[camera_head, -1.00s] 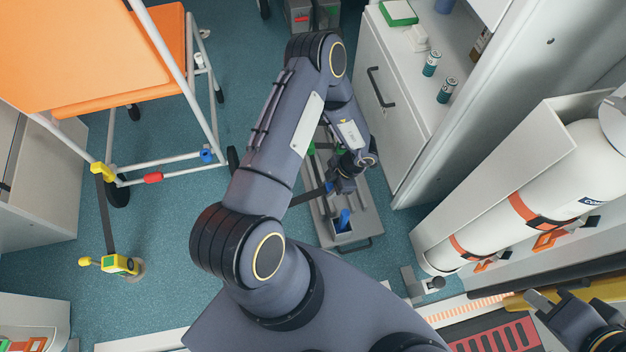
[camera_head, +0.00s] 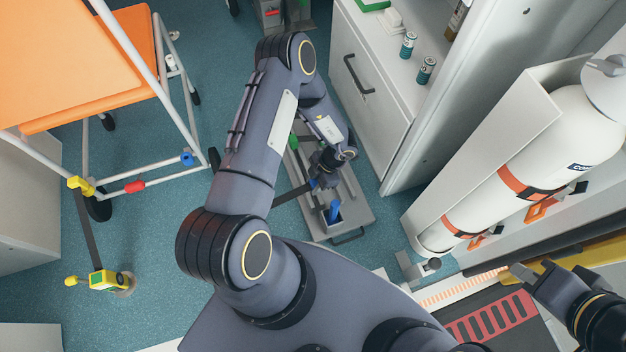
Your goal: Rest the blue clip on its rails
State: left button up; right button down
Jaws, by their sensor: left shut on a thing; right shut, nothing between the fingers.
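My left gripper (camera_head: 322,178) reaches down over a grey metal floor plate (camera_head: 353,222). It is shut on a small blue piece (camera_head: 313,184), apparently the blue clip, mostly hidden by the fingers. A dark strap (camera_head: 292,195) runs from it to the left and passes behind my arm. Another blue piece (camera_head: 333,212) stands upright in the plate's opening near the front. I cannot tell whether the held clip touches the rails. My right gripper (camera_head: 525,278) is shut and empty at the lower right, far from the plate.
A white cabinet (camera_head: 370,115) stands close on the plate's right. An orange stretcher (camera_head: 75,70) with a white frame is at the left.

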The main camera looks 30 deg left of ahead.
pick_arm(q)
jog(key=shift+f+b, duration=2.1)
jog(key=shift+f, duration=1.1)
jog(key=o, duration=1.1)
